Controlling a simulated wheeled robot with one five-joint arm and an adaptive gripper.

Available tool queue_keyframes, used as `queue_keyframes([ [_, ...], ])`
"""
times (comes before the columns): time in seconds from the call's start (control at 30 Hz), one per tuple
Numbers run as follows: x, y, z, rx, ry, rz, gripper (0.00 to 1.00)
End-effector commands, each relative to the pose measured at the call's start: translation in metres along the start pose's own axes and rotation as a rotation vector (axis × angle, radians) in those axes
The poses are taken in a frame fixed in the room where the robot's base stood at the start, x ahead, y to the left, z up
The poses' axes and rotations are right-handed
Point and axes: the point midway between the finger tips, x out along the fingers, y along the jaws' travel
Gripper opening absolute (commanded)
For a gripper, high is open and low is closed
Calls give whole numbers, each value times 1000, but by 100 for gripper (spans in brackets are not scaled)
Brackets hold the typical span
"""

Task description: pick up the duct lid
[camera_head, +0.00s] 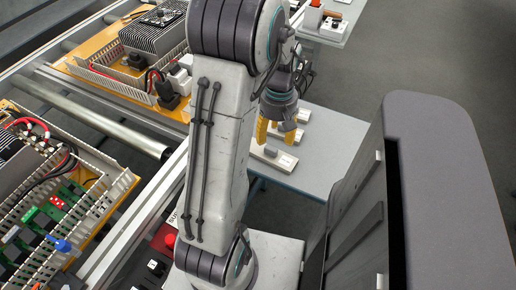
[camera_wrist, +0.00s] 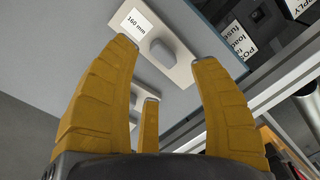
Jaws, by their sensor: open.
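A beige duct lid (camera_wrist: 183,70) with a grey block handle and a white "160 mm" label lies across the top middle of the wrist view. In the head view, a lid (camera_head: 262,157) lies on the small table just below my gripper (camera_head: 272,138). In the wrist view, my gripper (camera_wrist: 165,62) is open and empty, its yellow fingers spread apart toward the labelled lid and its handle. I cannot tell how far the tips are above it. A second lid (camera_wrist: 142,92) shows partly between the fingers; its label is hidden.
The lids lie on a blue-grey table (camera_head: 325,150). Conveyor rails (camera_head: 95,113) carry panels with wiring ducts (camera_head: 110,185) to the left. A red button (camera_head: 168,238) sits near my base. A text sign (camera_wrist: 238,40) lies beyond the table edge. Grey floor is open at the back right.

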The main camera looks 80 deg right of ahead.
Motion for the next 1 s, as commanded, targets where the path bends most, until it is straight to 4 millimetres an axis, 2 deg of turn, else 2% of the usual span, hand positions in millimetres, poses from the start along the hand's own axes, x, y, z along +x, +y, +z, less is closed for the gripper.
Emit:
queue_keyframes([
  [0.6, -1, 5, -4, -439, 12, 23, 57],
  [0.77, 4, 5, -4, -497, 11, 21, 57],
  [1.0, 21, 5, -4, -505, 10, 21, 57],
])
